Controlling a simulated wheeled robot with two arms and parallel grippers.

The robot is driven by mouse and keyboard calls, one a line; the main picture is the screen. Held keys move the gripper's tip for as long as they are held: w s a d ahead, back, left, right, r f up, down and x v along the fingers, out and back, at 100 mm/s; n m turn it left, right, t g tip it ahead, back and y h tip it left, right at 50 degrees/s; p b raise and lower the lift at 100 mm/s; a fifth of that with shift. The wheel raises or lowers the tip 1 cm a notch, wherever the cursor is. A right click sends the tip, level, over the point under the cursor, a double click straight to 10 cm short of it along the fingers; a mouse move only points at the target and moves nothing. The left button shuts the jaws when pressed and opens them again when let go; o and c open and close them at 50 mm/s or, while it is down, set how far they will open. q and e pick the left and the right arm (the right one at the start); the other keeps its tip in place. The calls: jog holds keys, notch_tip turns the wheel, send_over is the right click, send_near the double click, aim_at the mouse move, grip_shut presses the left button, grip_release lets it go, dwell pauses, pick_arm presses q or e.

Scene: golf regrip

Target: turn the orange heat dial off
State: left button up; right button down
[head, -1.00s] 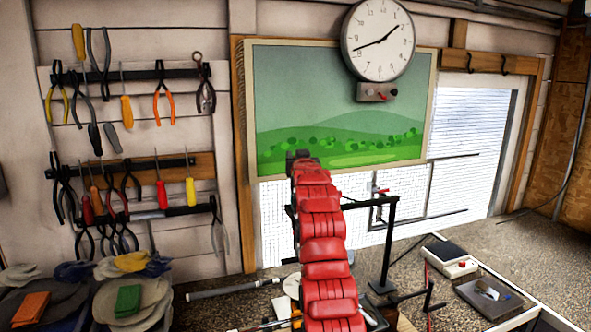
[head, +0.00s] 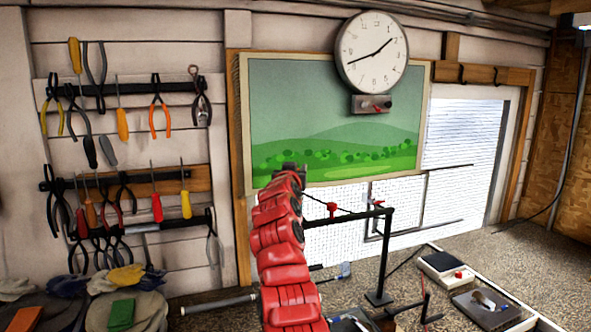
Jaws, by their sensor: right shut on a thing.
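My right gripper (head: 289,178) is at the far end of my red arm, in front of the lower edge of the green landscape board. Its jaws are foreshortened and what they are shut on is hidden. A small orange-red knob (head: 460,274) sits on the front of a white box (head: 437,261) with a dark top, on the bench at right, well apart from the gripper. A grey box (head: 373,104) under the clock also has a small red part; I cannot tell which is the heat dial. My left gripper is out of view.
A black stand (head: 381,255) with a crossbar and a red knob (head: 332,208) stands right of my arm. A grey tray (head: 487,309) lies in front of the white box. Pliers and screwdrivers hang at left. A club grip (head: 218,305) lies on the bench.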

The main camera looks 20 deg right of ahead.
jog(key=shift+c, duration=2.4)
grip_release()
jog(key=shift+d, duration=0.1)
jog(key=shift+s+a+f+b, duration=0.15)
jog(key=shift+s+a+b, duration=0.1)
jog(key=shift+s+b, duration=0.35)
jog(key=b+v, duration=0.6)
jog(key=v, duration=1)
jog(key=shift+a, duration=0.2)
